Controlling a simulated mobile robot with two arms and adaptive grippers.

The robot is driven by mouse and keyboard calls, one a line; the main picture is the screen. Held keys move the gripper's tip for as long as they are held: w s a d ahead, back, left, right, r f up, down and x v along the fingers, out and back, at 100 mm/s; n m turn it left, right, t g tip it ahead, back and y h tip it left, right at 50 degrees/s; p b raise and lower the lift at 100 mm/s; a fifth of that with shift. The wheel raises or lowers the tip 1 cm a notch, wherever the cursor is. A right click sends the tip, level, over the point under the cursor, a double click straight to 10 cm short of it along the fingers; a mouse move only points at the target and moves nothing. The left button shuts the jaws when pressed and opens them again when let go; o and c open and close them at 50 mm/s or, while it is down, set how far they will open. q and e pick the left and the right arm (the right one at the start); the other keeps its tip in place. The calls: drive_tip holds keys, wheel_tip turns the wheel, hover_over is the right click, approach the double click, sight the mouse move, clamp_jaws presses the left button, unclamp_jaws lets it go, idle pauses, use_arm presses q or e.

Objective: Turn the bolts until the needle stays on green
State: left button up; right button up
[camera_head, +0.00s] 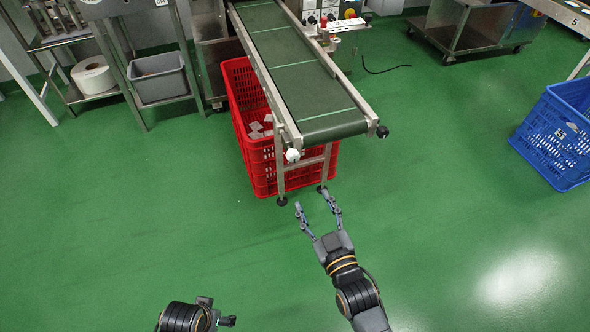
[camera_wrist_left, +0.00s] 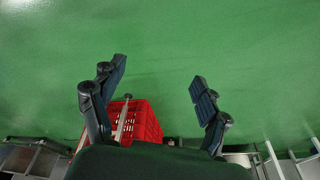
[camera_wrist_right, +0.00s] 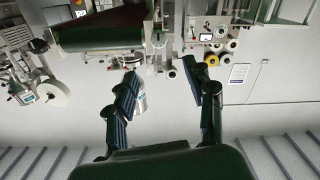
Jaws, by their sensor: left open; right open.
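The conveyor (camera_head: 300,75) has a green belt and metal side rails. No needle or green zone can be made out. My right gripper (camera_head: 314,199) is open and empty, in front of the conveyor's near end; its fingers show in the right wrist view (camera_wrist_right: 160,74). My left gripper (camera_head: 217,311) is low at the bottom edge; the left wrist view (camera_wrist_left: 158,74) shows it open and empty.
A red crate (camera_head: 262,160) with small pale packets stands under the conveyor. A blue crate (camera_head: 550,150) is at the right. A grey bin (camera_head: 160,78) sits on a rack at the left. A cart (camera_head: 470,40) stands behind. The green floor between is clear.

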sight(294, 159)
drive_tip(key=b+x, duration=0.2)
drive_tip(key=x, duration=1.1)
drive_tip(key=shift+d, duration=0.15)
drive_tip(key=shift+w, duration=0.4)
use_arm(q)
drive_tip(key=w+v, duration=0.2)
drive_tip(key=v, duration=0.6)
drive_tip(key=shift+r, duration=0.5)
drive_tip(key=shift+w, duration=0.1)
use_arm(e)
clamp_jaws()
use_arm(q)
drive_tip(key=shift+t, duration=0.3)
drive_tip(key=shift+f, duration=0.1)
